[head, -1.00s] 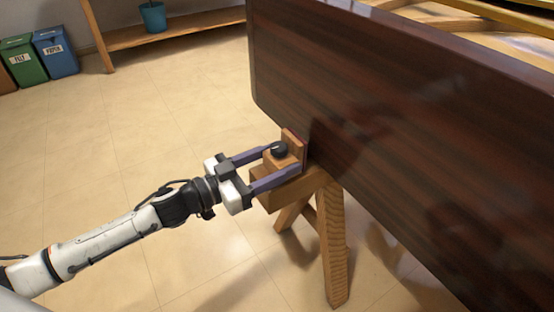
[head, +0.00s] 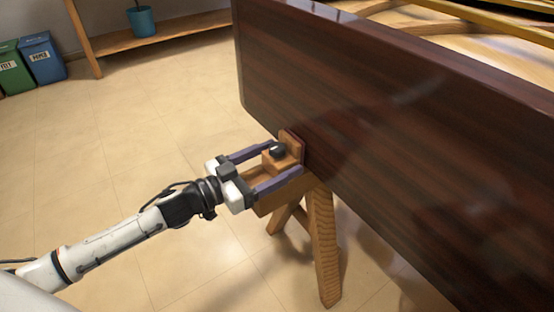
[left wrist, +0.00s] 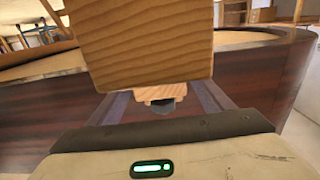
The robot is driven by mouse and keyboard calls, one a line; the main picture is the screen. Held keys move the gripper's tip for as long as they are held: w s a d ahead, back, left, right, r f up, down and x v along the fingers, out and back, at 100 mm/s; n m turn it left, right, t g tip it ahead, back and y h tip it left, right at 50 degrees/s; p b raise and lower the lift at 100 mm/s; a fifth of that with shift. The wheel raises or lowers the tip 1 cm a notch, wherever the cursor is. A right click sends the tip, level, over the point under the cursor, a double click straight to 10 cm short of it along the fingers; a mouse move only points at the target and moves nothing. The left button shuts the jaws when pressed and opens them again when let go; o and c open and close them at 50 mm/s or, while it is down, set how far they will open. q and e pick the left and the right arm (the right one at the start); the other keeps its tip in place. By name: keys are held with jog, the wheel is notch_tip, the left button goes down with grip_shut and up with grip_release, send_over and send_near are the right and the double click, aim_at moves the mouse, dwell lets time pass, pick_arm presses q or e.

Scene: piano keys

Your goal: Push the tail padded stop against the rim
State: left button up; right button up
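The padded stop (head: 291,146) is a small wooden block with a black knob (head: 277,151). It sits on top of a wooden trestle and appears to be up against the dark wooden rim (head: 370,130); a gap cannot be made out. My left gripper (head: 286,160) is open, its purple fingers on either side of the stop and pointing at the rim. In the left wrist view, the trestle wood (left wrist: 150,45) hides most of the stop; its knob (left wrist: 162,106) shows between the spread fingers, apart from both. My right gripper is not in view.
The trestle (head: 322,240) stands on splayed legs under the rim. The long dark rim fills the right side. A low shelf with a blue pot (head: 141,20) and a blue bin (head: 43,60) stand far back. The floor at left is clear.

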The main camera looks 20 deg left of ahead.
pick_arm(q)
jog(key=shift+s+a, duration=0.2)
jog(key=shift+s, duration=0.15)
jog(key=p+v, duration=0.2)
jog(key=v, duration=0.7)
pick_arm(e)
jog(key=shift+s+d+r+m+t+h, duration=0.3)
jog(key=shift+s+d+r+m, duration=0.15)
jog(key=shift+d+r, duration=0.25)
pick_arm(q)
jog(key=shift+s+a, duration=0.15)
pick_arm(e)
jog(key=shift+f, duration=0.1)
